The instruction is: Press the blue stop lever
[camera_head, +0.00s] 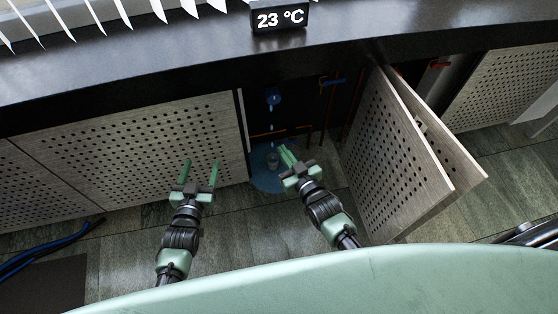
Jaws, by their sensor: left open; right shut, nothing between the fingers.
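A small blue lever-like part (334,81) sits on orange-red pipework inside the dark open cabinet, right of centre and near the top of the opening. It looks like the blue stop lever, but it is small and dim. My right gripper (286,150) is shut and empty at the cabinet opening, below and left of the blue lever and apart from it. My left gripper (202,164) is open and empty in front of the closed perforated panel, left of the opening.
A blue fitting (274,97) drips water onto a blue puddle-like patch (268,182) beside my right gripper. Open perforated doors (395,150) bound the opening on the right. A red handle (438,65) lies beyond them. The dark countertop (180,60) overhangs, carrying a temperature display (280,18).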

